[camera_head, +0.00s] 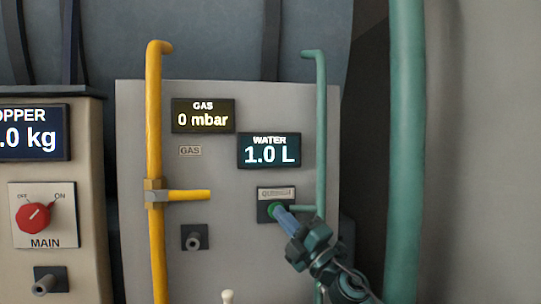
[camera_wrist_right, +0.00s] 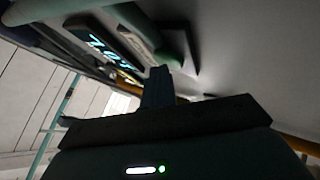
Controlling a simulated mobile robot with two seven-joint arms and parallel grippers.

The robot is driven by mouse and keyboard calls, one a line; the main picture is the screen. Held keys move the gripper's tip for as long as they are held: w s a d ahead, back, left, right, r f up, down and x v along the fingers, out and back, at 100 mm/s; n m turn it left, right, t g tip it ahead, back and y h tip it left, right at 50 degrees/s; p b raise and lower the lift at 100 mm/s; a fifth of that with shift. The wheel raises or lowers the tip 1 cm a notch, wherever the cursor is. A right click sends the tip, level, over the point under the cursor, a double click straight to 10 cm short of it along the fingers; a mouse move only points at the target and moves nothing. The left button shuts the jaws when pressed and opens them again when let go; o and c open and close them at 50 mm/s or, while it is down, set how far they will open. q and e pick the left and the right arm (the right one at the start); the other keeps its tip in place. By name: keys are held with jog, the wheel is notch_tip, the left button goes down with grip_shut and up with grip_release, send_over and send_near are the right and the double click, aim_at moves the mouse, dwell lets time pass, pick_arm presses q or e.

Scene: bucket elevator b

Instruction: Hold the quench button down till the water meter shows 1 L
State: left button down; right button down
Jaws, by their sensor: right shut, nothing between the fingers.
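The quench button (camera_head: 273,210) is a green button on a dark plate under a "QUENCH" label, on the right of the grey panel. My right gripper (camera_head: 281,214) is shut and empty, its fingertips at the button; they appear to touch it and cover part of it. How far the button is pushed in cannot be told. The water meter (camera_head: 269,150) above it reads 1.0 L. In the right wrist view the shut fingers (camera_wrist_right: 157,85) point at the panel, and the water meter (camera_wrist_right: 105,45) shows tilted. My left gripper is not in view.
A gas meter (camera_head: 203,116) reads 0 mbar. A yellow pipe (camera_head: 155,110) with a side handle (camera_head: 190,195) runs down the left of the panel. A thin green pipe (camera_head: 320,120) passes close right of the button. A thick green pipe (camera_head: 407,150) stands further right. A red MAIN knob (camera_head: 33,216) is at far left.

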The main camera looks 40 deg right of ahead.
jog(key=shift+s+a+p, duration=0.35)
jog(key=shift+s+a, duration=0.05)
jog(key=shift+s, duration=0.35)
jog(key=s, duration=0.1)
jog(key=s+a+p, duration=0.1)
jog(key=s, duration=0.1)
jog(key=s+a, duration=0.1)
jog(key=shift+s+a+p, duration=0.2)
jog(key=shift+a+p, duration=0.05)
jog(key=shift+p, duration=0.1)
dwell(0.5)
